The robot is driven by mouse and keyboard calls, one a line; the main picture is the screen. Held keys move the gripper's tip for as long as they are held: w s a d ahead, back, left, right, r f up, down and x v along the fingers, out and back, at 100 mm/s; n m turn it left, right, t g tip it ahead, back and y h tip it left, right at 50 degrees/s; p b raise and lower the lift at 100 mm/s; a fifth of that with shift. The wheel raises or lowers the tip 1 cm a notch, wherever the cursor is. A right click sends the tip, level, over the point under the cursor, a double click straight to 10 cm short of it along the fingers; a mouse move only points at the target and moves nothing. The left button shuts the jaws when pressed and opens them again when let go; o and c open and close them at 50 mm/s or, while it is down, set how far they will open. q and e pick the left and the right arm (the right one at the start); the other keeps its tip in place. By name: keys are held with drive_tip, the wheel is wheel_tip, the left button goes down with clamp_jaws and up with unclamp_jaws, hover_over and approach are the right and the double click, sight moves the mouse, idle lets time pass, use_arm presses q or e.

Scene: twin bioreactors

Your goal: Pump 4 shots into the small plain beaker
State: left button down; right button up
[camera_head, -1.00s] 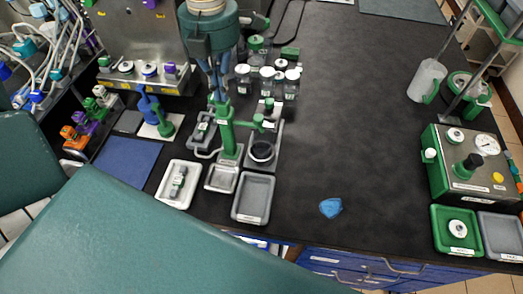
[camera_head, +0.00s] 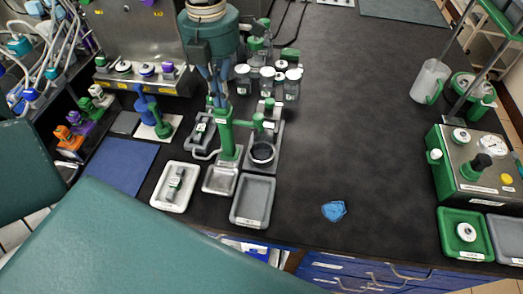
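A green pump stand (camera_head: 227,136) rises at the middle left of the black bench, with a short arm reaching right. A small clear beaker with a dark rim (camera_head: 262,153) stands on a grey base right of the column, below and near that arm. I cannot tell if it holds liquid. My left gripper (camera_head: 219,99) points down over the top of the pump stand, its fingers drawn together. Whether they touch the pump top is hard to tell. My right gripper is not in view.
Lidded jars (camera_head: 268,80) stand behind the pump. A grey tray (camera_head: 236,218) and a white tray (camera_head: 158,196) lie in front. A gauge box (camera_head: 472,185) stands at right. My teal arm covers the lower left.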

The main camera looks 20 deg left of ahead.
use_arm(q)
drive_tip(key=shift+r+p, duration=0.65)
drive_tip(key=shift+r, duration=1.25)
drive_tip(key=shift+f, duration=0.15)
drive_tip(key=shift+f+b, duration=1.9)
drive_tip(key=shift+b, duration=0.3)
drive_tip(key=shift+r, duration=0.1)
drive_tip(key=shift+r+p, duration=1)
drive_tip(key=shift+r, duration=0.95)
drive_tip(key=shift+f, duration=0.15)
